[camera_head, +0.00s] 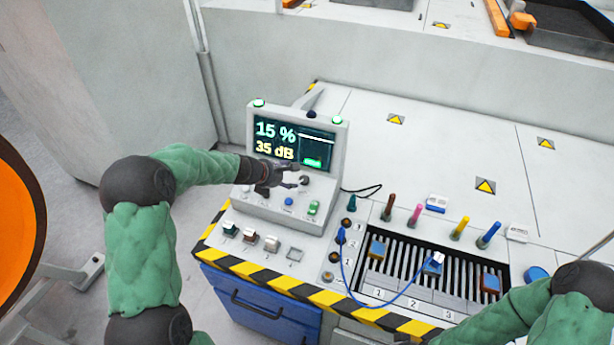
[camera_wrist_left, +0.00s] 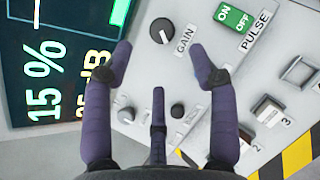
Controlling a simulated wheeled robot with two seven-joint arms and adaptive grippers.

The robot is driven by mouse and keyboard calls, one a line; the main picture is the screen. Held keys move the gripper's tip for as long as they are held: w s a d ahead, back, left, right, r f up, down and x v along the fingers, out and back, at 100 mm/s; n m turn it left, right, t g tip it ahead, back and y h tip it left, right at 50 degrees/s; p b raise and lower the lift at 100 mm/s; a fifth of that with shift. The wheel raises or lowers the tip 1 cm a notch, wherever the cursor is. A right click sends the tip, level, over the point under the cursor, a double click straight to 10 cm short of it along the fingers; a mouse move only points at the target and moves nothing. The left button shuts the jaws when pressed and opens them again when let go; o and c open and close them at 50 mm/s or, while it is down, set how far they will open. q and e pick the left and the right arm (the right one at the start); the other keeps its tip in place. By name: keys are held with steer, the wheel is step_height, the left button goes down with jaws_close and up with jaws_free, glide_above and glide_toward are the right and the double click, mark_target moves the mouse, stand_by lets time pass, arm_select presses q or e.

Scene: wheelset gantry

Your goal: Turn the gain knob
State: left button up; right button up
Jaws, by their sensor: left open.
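The control console (camera_head: 284,213) stands on the bench, and its screen (camera_head: 291,141) reads 15 % and 35 dB. The gain knob (camera_wrist_left: 161,31) is a round dark knob with a pointer line, beside the printed word GAIN. It also shows in the head view (camera_head: 304,180), just right of my fingers. My left gripper (camera_wrist_left: 160,50) is open over the console face, with a finger on either side of the line to the knob. The knob lies just beyond the fingertips; I cannot tell whether they touch it. My right gripper is out of view; only its arm shows.
A green ON/OFF pulse switch (camera_wrist_left: 234,17) sits near the gain knob, and smaller knobs (camera_wrist_left: 177,110) lie under the hand. Several square buttons (camera_head: 271,243) line the front. A slotted tray (camera_head: 461,270) with a blue cable (camera_head: 375,305) lies to the right.

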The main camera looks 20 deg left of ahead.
mark_target(304, 179)
arm_select(q)
steer(key=b+x, duration=0.1)
steer(key=x, duration=0.8)
steer(key=shift+w+d+f+b, duration=0.1)
steer(key=shift+w+f+b, duration=0.15)
steer(key=shift+b, duration=0.15)
steer(key=c, duration=1.1)
